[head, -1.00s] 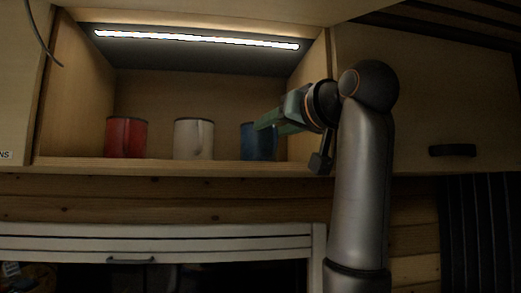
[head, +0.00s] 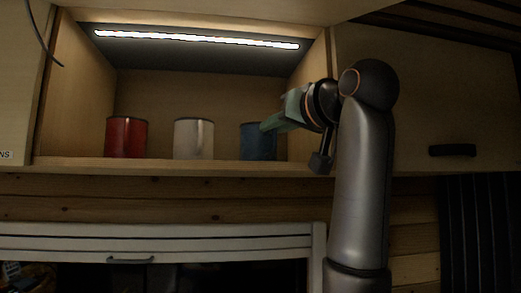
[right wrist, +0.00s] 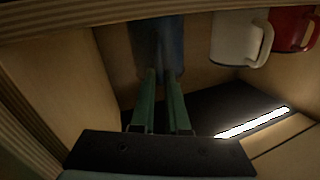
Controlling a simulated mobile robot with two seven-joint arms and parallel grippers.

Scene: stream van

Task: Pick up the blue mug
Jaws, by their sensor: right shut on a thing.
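The blue mug (head: 252,146) stands upright at the right end of the lit cupboard shelf. My right gripper (head: 265,127) reaches in from the right, its green fingers at the mug's upper right part. In the right wrist view the two fingers (right wrist: 161,74) are close together and shut on the blue mug (right wrist: 157,42). That view does not show clearly which part of the mug they grip. The mug appears to rest on the shelf. My left gripper is not in view.
A white mug (head: 193,140) stands left of the blue one, and a red mug (head: 126,138) farther left. The cupboard's right wall is close beside the blue mug. A light strip (head: 200,40) runs along the top, and the shelf edge (head: 180,167) lies in front.

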